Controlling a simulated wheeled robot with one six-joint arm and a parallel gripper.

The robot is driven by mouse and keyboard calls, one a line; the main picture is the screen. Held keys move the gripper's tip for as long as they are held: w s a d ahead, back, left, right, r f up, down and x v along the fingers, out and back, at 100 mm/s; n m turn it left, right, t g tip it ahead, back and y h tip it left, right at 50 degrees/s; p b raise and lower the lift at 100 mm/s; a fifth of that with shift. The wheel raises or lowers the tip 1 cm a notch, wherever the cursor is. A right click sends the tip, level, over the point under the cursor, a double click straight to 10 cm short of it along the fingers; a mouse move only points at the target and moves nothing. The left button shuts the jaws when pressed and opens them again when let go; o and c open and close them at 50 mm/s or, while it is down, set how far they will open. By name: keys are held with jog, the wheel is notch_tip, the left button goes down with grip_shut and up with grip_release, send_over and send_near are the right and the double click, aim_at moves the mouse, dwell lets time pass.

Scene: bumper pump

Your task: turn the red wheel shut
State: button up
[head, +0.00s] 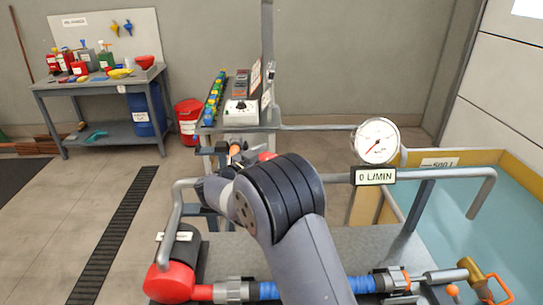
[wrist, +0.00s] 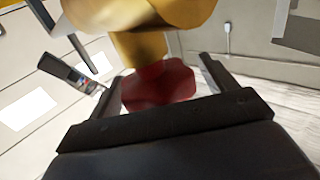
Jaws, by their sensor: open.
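The red wheel (wrist: 158,88) is a lobed knob below a brass valve body (wrist: 165,45) in the wrist view. My gripper (wrist: 162,68) is open, with one black finger on each side of the wheel. The wheel's near edge is partly hidden by the gripper's black crossbar. In the head view my arm covers most of the gripper, and a small red part (head: 267,156) shows just behind it; I cannot tell if it is the same wheel. The round gauge (head: 377,141) has a plate reading 0 L/MIN.
A water tank (head: 500,215) stands at right. A workbench (head: 105,84) stands back left.

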jog(key=b+v, duration=0.1)
jog(key=v, duration=0.9)
jog(key=shift+s+b, duration=0.15)
jog(key=shift+b, duration=0.15)
jog(key=shift+a, duration=0.1)
jog(key=x, duration=0.5)
jog(key=p+x, duration=0.1)
jog(key=x, duration=0.5)
jog(key=shift+f, duration=0.2)
jog(key=shift+a+r+n+t+y+b, duration=0.15)
jog(key=shift+n+t+y+b, duration=0.65)
jog(key=shift+y, duration=0.2)
jog(key=shift+r, duration=0.1)
jog(key=shift+p, duration=0.35)
